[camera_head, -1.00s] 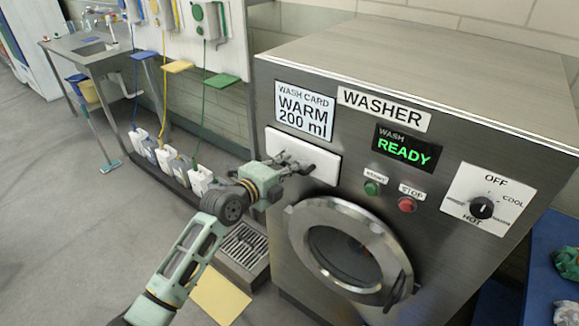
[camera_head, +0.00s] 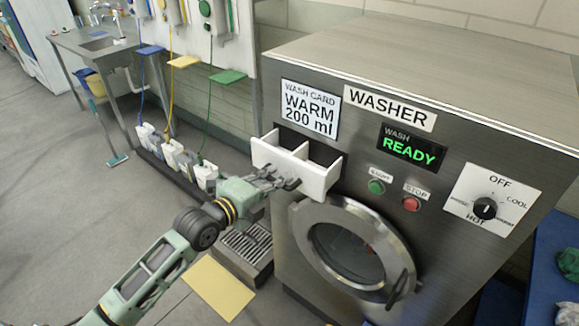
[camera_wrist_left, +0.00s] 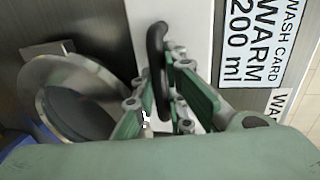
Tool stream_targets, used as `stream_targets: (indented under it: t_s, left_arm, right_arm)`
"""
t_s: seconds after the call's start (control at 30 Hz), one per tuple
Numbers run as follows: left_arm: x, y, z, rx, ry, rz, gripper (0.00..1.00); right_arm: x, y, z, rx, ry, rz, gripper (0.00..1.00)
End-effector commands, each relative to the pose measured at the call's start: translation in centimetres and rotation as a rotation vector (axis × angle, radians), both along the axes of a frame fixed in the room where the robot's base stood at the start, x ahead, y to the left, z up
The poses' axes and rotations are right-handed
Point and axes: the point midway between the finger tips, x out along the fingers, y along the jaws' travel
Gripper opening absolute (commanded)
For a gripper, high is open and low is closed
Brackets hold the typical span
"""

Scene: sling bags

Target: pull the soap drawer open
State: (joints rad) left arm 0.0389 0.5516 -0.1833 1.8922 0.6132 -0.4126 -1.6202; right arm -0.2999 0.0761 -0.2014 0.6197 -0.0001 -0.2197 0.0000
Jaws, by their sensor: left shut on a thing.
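The white soap drawer (camera_head: 318,181) stands out from the washer's front in the head view, with its open top and a divider between compartments showing. Its white front also shows in the left wrist view (camera_wrist_left: 185,22). My left gripper (camera_head: 287,180) is at the drawer's front. In the left wrist view my left gripper (camera_wrist_left: 164,108) has its green fingers on both sides of the drawer's black handle (camera_wrist_left: 156,50) and is shut on it. The fingers hide part of the handle. My right gripper is not in view.
The washer (camera_head: 420,90) has a round door (camera_head: 350,250) below the drawer, a green start button (camera_head: 376,187), a red stop button (camera_head: 411,204) and a dial (camera_head: 485,208). Several white jugs stand on a low rack at left. Open floor lies at left.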

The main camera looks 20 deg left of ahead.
Motion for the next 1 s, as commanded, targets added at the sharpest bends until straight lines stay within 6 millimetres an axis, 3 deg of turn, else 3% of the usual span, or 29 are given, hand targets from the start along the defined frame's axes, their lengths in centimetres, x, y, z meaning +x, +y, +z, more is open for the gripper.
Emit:
stream_targets:
  t_s: [0.1, 0.23, 0.63, 0.67, 0.8, 0.9, 1.0]
  left_arm:
    - [-2.4, 1.0, -0.2, 0.007, 0.008, 0.001, 0.00]
    - [-3.9, 1.5, -0.1, 0.005, 0.006, 0.000, 0.00]
    - [-4.5, 1.6, 0.0, 0.002, 0.001, -0.002, 0.00]
    - [-4.5, 1.6, 0.0, 0.002, 0.001, -0.002, 0.12]
    - [-4.4, 1.5, 0.0, 0.001, 0.001, -0.002, 0.24]
    - [-4.4, 1.5, 0.1, 0.001, 0.001, -0.002, 0.31]
    - [-4.4, 1.5, 0.1, 0.000, 0.000, -0.003, 0.31]
  right_arm:
    - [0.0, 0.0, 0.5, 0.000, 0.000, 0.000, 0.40]
    - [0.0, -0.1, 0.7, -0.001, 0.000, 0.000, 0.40]
    - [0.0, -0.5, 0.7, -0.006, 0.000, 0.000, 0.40]
    - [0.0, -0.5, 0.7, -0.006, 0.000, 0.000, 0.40]
    - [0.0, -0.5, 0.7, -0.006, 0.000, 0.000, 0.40]
    - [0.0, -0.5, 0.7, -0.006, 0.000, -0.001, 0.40]
    - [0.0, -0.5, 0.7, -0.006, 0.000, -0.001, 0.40]
